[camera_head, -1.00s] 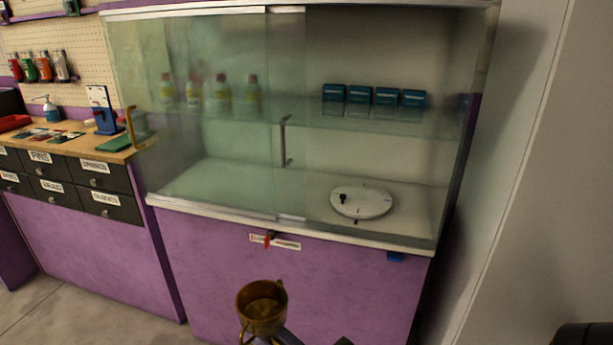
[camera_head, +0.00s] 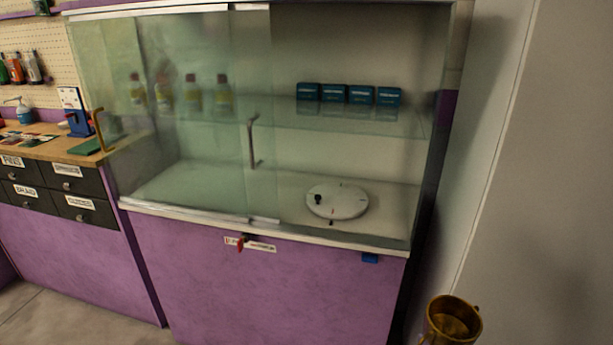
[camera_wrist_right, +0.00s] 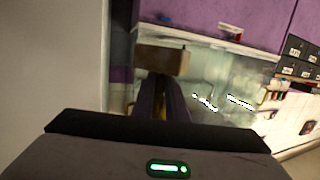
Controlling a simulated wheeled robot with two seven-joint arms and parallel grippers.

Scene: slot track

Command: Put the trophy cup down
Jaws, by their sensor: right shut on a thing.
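The trophy cup (camera_head: 452,325) is a brass-coloured cup with handles, cut off by the bottom edge at the lower right of the head view. It also shows as a brown shape (camera_wrist_right: 163,59) in the right wrist view. My right gripper (camera_wrist_right: 165,97) is shut on the cup and holds it in front of the cabinet's right end. The fingers' grip is dark and partly hidden. My left gripper is in neither view.
A glass-fronted cabinet (camera_head: 265,235) holds a white round disc (camera_head: 337,202) on its lower floor, bottles, and several blue boxes (camera_head: 348,94) on the glass shelf. A red key (camera_head: 241,243) sticks out of its front. A pale wall (camera_head: 550,180) stands close on the right.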

